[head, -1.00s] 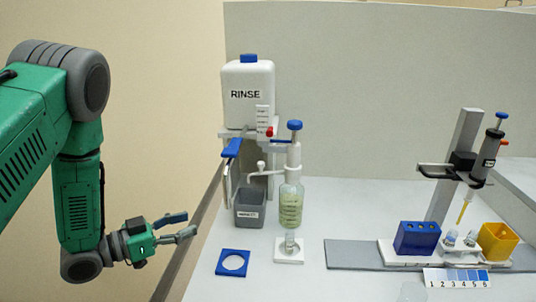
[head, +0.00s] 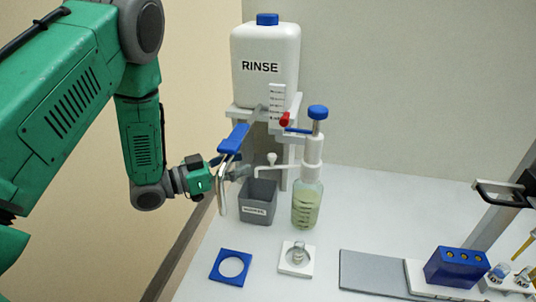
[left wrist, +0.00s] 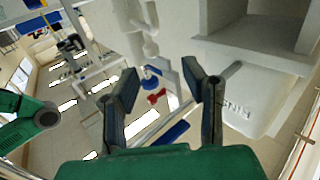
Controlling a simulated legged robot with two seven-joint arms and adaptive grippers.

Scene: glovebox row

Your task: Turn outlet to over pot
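A glass bottle with green liquid (head: 306,205) carries a white dispenser with a blue knob (head: 318,112). Its white outlet (head: 280,170) points left, above the grey square bin (head: 257,208). The small glass pot (head: 299,252) stands in a white square holder (head: 285,267) in front of the bottle, with no outlet above it. My left gripper (head: 232,168) is left of the outlet tip, beside the blue lever (head: 234,138) and its metal tube; contact is unclear. In the left wrist view its fingers (left wrist: 160,72) are apart with nothing held between them. My right gripper is out of view.
The white RINSE tank (head: 265,70) with a red tap (head: 285,119) stands behind the bin. A blue square ring (head: 231,267) lies front left. A blue block (head: 457,267) and clamp stand (head: 487,225) are right.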

